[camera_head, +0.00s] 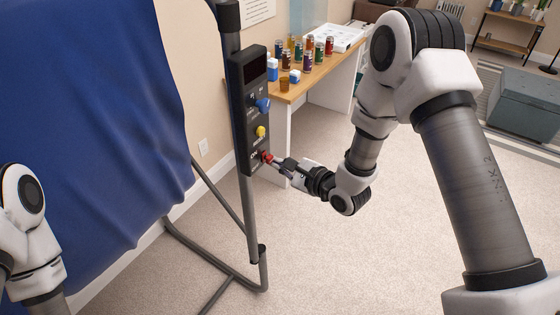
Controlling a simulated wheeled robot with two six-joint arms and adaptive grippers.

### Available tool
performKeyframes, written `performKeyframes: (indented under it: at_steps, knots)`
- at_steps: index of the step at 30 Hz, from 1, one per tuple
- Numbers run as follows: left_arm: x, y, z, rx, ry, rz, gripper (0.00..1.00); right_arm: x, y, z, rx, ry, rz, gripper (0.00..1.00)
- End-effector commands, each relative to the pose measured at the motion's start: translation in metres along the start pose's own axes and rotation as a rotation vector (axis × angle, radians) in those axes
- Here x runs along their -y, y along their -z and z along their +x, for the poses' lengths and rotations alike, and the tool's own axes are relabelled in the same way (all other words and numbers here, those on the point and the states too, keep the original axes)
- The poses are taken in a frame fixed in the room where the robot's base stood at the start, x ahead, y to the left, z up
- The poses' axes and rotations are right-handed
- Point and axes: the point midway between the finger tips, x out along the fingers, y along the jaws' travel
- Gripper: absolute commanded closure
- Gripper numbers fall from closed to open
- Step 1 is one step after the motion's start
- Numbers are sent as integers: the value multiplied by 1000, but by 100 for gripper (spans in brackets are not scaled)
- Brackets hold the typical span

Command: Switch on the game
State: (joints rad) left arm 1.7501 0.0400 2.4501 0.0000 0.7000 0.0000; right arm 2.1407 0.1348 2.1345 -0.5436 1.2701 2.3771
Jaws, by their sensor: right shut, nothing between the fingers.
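The game's control panel (251,110) is a tall dark box fixed to a grey metal upright. The fingertips partly cover the panel's lower edge. Part of my left arm shows at the left edge, but its gripper is out of view.
A blue cloth (110,120) hangs from the metal frame (222,260) left of the panel. A wooden table (325,68) behind holds several bottles or cans. Carpet in front and right is clear. A grey chest (525,105) stands far right.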

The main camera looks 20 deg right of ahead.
Motion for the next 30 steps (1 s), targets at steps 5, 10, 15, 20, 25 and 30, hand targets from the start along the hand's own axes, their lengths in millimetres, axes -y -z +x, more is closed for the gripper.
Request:
performKeyframes:
  at_steps: [5, 10, 15, 20, 25, 30]
  knots:
    - [0, 0, 0, 0, 0, 0, 60, 0, 0, 0, 0, 0, 0, 100]
    - [0, 0, -15, 0, 0, 0, 60, 14, -16, -6, 1, 0, -1, 100]
    - [0, 0, -18, 0, 0, 0, 60, 19, -23, -8, 1, 0, -1, 100]
    - [0, 0, -18, 0, 0, 0, 60, 19, -23, -8, 2, 1, -1, 100]
    - [0, 0, -15, 0, 0, 0, 60, 18, -19, -7, 2, 1, -1, 100]
    - [0, 0, 1, 0, 0, 0, 60, 9, 5, -4, -3, 4, 4, 100]
